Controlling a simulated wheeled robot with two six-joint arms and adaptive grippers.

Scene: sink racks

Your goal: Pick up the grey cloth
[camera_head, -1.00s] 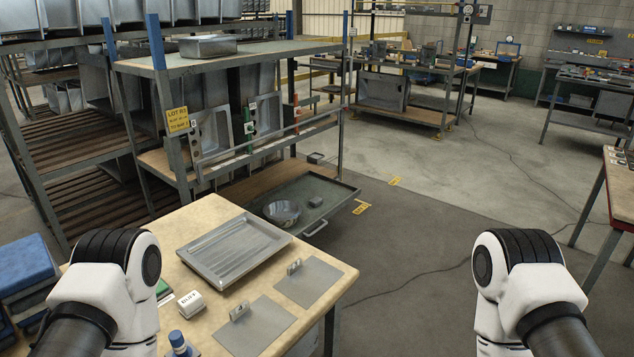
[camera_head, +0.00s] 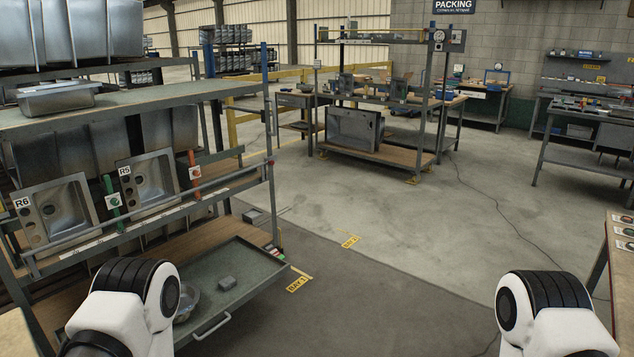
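Only upper parts of my two arms show at the bottom left and bottom right. Neither gripper is in view, and nothing is seen in contact with the lump.
The sink rack (camera_head: 140,100) fills the left side, holding upright sinks. The tray's handle (camera_head: 212,327) sticks out at its front. A table edge (camera_head: 609,258) stands at the right. The floor (camera_head: 400,235) between is open, with yellow bay labels and a dark cable.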

